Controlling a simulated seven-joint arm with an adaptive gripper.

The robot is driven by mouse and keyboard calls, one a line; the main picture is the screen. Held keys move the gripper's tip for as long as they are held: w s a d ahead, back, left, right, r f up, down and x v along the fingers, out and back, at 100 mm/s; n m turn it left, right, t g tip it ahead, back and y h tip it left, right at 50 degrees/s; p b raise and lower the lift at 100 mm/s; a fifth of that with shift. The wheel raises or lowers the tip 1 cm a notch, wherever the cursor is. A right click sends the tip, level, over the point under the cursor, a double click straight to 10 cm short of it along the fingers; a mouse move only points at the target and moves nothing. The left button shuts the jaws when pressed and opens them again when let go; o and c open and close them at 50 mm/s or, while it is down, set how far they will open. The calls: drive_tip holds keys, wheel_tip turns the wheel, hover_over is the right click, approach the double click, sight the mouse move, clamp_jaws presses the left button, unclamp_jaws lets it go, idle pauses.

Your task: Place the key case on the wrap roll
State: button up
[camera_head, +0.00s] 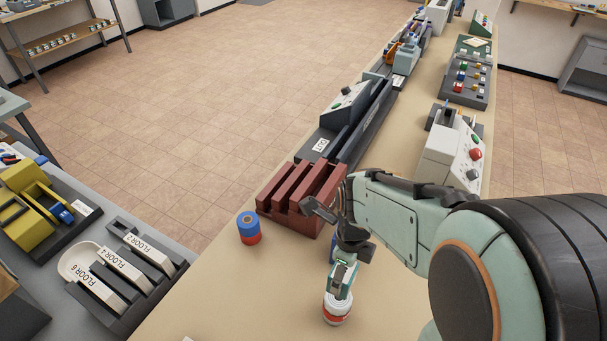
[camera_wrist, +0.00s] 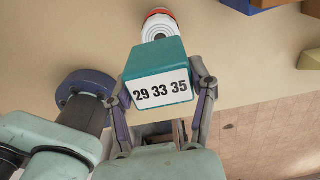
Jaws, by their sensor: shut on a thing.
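The key case is a teal block with a white label "29 33 35" (camera_wrist: 161,88); in the head view its small teal body shows low under my wrist (camera_head: 344,272). My gripper (camera_wrist: 160,94) is shut on it, one finger on each side. A white roll with a red band, which looks like the wrap roll (camera_head: 337,309), stands on the bench below the case. In the wrist view this roll (camera_wrist: 159,27) shows just past the case's far edge, partly hidden by it. I cannot tell whether case and roll touch.
A blue-and-red roll (camera_head: 248,229) stands left of my gripper. A dark red slotted rack (camera_head: 304,198) is behind it. A blue disc-like thing (camera_wrist: 72,80) is left of the case in the wrist view. Bare bench (camera_head: 240,300) lies left of the white roll.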

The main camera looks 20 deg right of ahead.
drive_tip(key=shift+f, duration=2.6)
drive_tip(key=shift+f, duration=0.15)
drive_tip(key=o, duration=1.2)
